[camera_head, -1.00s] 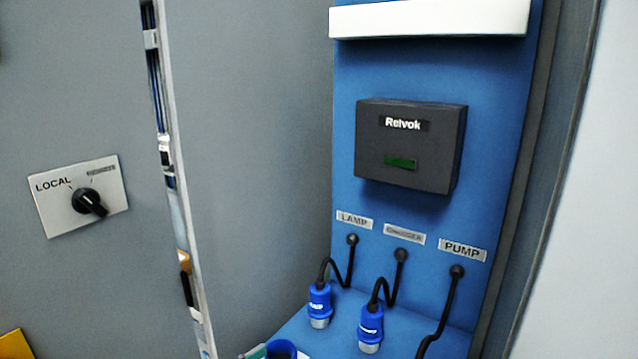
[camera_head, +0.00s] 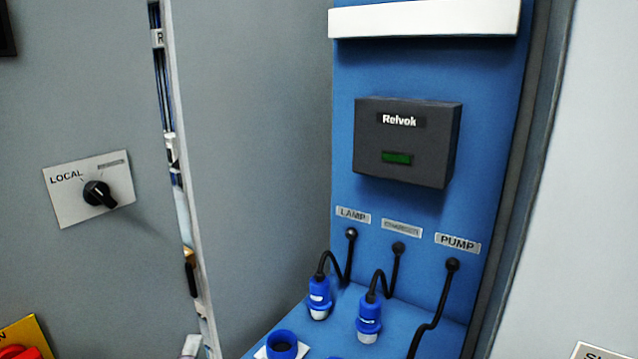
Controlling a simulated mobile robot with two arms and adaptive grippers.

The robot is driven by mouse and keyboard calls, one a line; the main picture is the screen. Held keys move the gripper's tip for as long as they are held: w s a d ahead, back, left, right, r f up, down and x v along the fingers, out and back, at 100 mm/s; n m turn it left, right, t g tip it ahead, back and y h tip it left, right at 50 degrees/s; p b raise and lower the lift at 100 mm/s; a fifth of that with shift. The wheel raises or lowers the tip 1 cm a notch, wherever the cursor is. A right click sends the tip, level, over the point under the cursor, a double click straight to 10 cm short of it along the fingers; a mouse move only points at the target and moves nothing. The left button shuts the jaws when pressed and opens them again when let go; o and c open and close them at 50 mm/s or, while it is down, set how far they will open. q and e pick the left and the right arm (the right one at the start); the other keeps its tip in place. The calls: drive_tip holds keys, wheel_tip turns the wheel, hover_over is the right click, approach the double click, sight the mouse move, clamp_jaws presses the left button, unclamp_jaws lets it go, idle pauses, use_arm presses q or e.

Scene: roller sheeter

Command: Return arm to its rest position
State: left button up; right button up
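No gripper or arm of mine shows in the head view. A rotary selector switch (camera_head: 98,194) with a black knob sits on a pale plate at the left, beside the word LOCAL. A dark Relvok box (camera_head: 407,142) with a green window is mounted on the blue panel (camera_head: 345,70). Below it are LAMP, a blurred middle label and PUMP, each with a black cable. Two blue plugs, one on the left (camera_head: 319,293) and one in the middle (camera_head: 369,316), hang on their cables. The PUMP cable (camera_head: 432,325) runs out of the bottom edge.
A blue round socket (camera_head: 281,345) stands at the bottom on the blue shelf. A red button on a yellow plate (camera_head: 28,335) is cut off at the bottom left. A grey panel edge (camera_head: 187,170) stands upright left of the recess. A pale surface (camera_head: 560,200) fills the right.

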use_arm(q)
drive_tip(key=s+a+f+n+g+y, duration=0.3)
drive_tip(key=s+a+f+n+g, duration=0.2)
drive_tip(key=s+f+n+g, duration=0.65)
drive_tip(key=s+d+f+n+g+h, duration=0.2)
drive_tip(key=s+d+f+n+g, duration=0.1)
drive_tip(key=s+f, duration=0.25)
drive_tip(key=s+d+f+n+g+h, duration=0.2)
drive_tip(key=s+f+n, duration=0.1)
drive_tip(key=s+f, duration=0.3)
wheel_tip(320, 180, down, 24)
drive_tip(key=s+g, duration=0.1)
drive_tip(key=s, duration=0.1)
drive_tip(key=s+a+f+g, duration=0.1)
drive_tip(key=s+a+f, duration=0.2)
drive_tip(key=s+f, duration=1.3)
drive_tip(key=shift+s+m+y, duration=0.3)
drive_tip(key=shift+s+m, duration=0.05)
drive_tip(key=shift+s, duration=0.05)
